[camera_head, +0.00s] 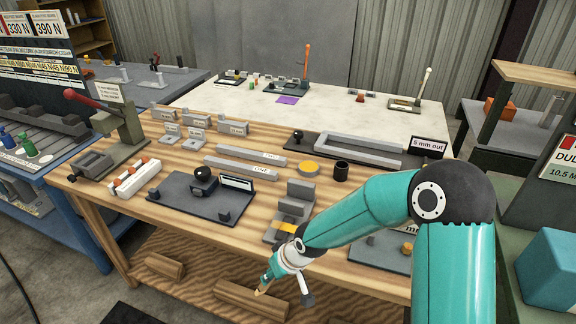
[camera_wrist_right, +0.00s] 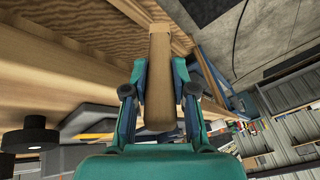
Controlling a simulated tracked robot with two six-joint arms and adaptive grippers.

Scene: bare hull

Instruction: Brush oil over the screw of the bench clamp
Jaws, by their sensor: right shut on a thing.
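My right gripper (camera_head: 270,279) is in front of the bench's front edge, low over the lower shelf. In the wrist view its two fingers (camera_wrist_right: 160,75) are shut on a tan wooden handle (camera_wrist_right: 160,95), which I take for the brush. Its bristles cannot be made out. A round dish with a yellow surface (camera_head: 308,167), perhaps the oil, sits mid-bench, apart from the gripper. A grey stepped block (camera_head: 297,201) at the front edge may be the bench clamp; my arm partly hides it, and I cannot make out its screw. My left gripper is not in view.
The wooden bench top (camera_head: 190,165) holds a dark cup (camera_head: 341,170), a black-knobbed plate (camera_head: 203,190), grey bars (camera_head: 244,166) and a red-handled press (camera_head: 115,120). Wooden blocks (camera_head: 163,265) lie on the lower shelf. A pale table (camera_head: 330,112) stands behind.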

